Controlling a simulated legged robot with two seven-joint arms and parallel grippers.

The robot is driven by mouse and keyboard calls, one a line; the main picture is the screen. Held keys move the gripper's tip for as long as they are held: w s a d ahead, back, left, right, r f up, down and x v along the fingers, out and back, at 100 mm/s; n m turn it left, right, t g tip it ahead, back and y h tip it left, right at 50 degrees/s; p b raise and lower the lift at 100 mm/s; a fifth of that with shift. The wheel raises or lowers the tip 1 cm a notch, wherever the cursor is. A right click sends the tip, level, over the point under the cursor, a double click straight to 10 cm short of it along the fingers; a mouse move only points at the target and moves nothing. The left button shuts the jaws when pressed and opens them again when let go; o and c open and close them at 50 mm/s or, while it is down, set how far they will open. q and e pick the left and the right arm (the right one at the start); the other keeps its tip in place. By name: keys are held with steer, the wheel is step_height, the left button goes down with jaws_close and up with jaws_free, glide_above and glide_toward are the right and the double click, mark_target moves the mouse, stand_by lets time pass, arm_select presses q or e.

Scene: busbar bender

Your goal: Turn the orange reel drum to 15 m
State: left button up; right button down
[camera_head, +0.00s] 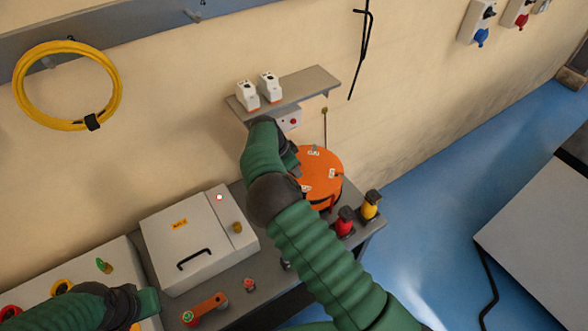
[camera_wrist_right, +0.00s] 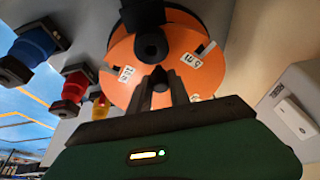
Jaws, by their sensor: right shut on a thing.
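The orange reel drum (camera_head: 322,180) stands on the grey bench near the wall, with small white labels on its face. It fills the upper middle of the right wrist view (camera_wrist_right: 122,92), where the labels are too small to read surely. My right gripper (camera_wrist_right: 161,88) is at the drum's face, its two dark fingers shut on a small black handle just below the round black hub (camera_wrist_right: 151,45). In the head view my right gripper (camera_head: 294,160) is at the drum's left side, partly hidden by my wrist. My left gripper (camera_head: 147,303) is low at left; its fingers are unclear.
A grey box with a black handle (camera_head: 190,240) stands left of the drum. Red (camera_head: 344,222) and yellow (camera_head: 371,205) connectors stand to its right. A shelf (camera_head: 300,91) with two white devices is on the wall above. An orange lever (camera_head: 206,310) lies in front.

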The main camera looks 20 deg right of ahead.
steer(key=c, duration=1.2)
jaws_free()
steer(key=shift+f, duration=0.1)
steer(key=b+v, duration=0.2)
steer(key=v, duration=0.4)
steer(key=shift+w+a+r, duration=0.1)
steer(key=shift+a+r, duration=0.05)
steer(key=shift+r, duration=0.15)
steer(key=shift+a+r, duration=0.15)
steer(key=shift+r, duration=0.25)
